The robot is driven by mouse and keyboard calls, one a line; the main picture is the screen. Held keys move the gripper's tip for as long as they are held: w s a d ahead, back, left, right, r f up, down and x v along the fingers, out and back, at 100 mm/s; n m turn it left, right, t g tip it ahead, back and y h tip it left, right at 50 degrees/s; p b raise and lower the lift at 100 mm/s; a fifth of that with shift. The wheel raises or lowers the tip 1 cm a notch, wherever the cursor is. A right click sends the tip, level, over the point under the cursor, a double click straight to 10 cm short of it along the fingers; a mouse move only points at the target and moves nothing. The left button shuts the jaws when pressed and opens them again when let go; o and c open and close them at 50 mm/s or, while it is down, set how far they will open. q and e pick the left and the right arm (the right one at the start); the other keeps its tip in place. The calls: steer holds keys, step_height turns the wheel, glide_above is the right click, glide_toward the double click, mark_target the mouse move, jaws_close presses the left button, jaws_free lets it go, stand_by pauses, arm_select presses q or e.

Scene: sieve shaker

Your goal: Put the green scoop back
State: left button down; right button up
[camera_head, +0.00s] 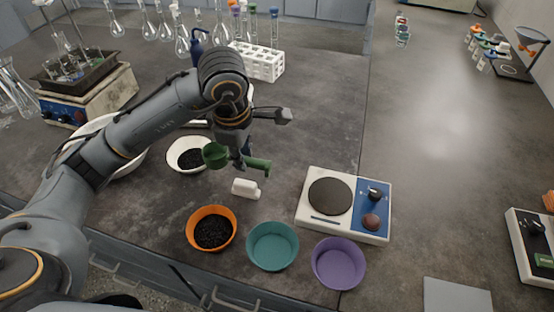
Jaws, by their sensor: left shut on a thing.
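The green scoop (259,163) is in my left gripper (243,165), which is shut on its handle. The scoop's round cup points left and its handle end sticks out to the right. It is held above the bench; part of the handle is hidden behind the fingers. A small white block (245,188), possibly a rest for the scoop, stands on the bench just below the gripper. My right gripper is not in view.
A white bowl (174,163) with dark grains is left of the scoop. In front are an orange bowl (191,236) with dark grains, a teal bowl (272,246) and a purple bowl (338,264), both seemingly empty. A hotplate-like device (310,222) stands right. A white tube rack (262,63) stands behind.

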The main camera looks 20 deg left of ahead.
arm_select(q)
steer(key=w+a+f+p, duration=0.1)
steer(key=w+f, duration=0.2)
steer(key=w, duration=0.1)
steer(key=w+a+f+p, duration=0.1)
steer(key=w+f, duration=0.2)
steer(key=w, duration=0.1)
steer(key=w+a+f+p, duration=0.1)
steer(key=w+a+f, duration=0.1)
steer(key=w+f, duration=0.1)
steer(key=shift+w, duration=0.75)
steer(key=shift+w+a+f, duration=0.15)
steer(key=shift+w+f, duration=0.1)
steer(key=shift+f, duration=0.1)
step_height(320, 180, down, 2)
steer(key=shift+f+p, duration=0.15)
steer(key=shift+p, duration=0.5)
steer(key=shift+f, duration=0.35)
steer(key=shift+w+f, duration=0.1)
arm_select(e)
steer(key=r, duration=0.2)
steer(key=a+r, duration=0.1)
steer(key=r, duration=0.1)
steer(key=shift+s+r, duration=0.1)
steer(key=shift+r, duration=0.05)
